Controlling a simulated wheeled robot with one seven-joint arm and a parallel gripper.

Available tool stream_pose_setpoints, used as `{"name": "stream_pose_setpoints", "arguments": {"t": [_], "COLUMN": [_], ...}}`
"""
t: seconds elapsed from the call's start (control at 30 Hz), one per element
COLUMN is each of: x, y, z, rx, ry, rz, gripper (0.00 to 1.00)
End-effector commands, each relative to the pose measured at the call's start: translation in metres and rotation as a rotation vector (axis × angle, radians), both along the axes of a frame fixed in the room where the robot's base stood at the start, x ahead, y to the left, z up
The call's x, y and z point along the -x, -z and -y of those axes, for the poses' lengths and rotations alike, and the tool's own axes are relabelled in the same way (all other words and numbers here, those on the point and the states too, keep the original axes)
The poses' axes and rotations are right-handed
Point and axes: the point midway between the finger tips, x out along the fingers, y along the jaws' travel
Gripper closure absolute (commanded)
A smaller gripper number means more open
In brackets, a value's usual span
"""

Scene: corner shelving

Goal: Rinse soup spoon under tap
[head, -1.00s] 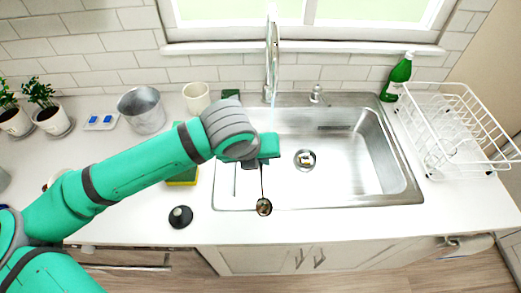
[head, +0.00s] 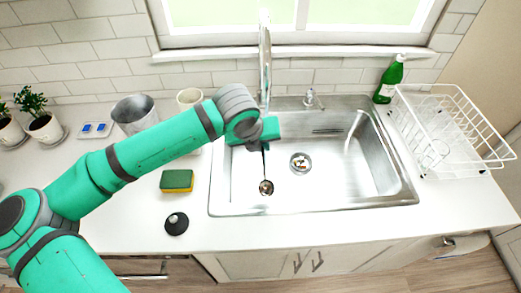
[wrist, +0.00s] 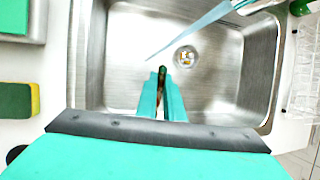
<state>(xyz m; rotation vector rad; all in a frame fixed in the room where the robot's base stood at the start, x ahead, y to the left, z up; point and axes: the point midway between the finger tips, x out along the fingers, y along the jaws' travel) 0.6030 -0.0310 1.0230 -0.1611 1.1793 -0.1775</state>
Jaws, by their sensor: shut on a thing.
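My gripper (head: 268,132) is over the left part of the steel sink (head: 392,165), near the tap. It is shut on the soup spoon (head: 266,187), which hangs down with its dark bowl lowest, over the basin. In the wrist view the spoon's handle (wrist: 161,78) shows between my two teal fingers (wrist: 162,100). The tap (head: 264,60) stands behind the sink, and my gripper hides the area below its spout. In the wrist view a pale blue water stream (wrist: 190,33) runs from the tap, apart from the spoon.
The drain (head: 300,163) lies mid-basin. A sponge (head: 177,181) and a black stopper (head: 176,223) lie left of the sink. A metal bucket (head: 134,113) and a cup (head: 190,98) stand behind my arm. A green bottle (head: 391,80) and white dish rack (head: 455,125) are at right.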

Motion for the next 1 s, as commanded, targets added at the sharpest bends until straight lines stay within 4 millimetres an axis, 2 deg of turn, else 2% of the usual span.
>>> {"name": "stream_pose_setpoints", "arguments": {"t": [0.6, 1.0], "x": [-0.049, -0.059], "y": [0.010, 0.012], "z": [0.014, 0.016], "rx": [0.000, -0.001], "ry": [0.000, 0.002], "rz": [0.001, 0.000], "gripper": [1.00, 1.00]}}
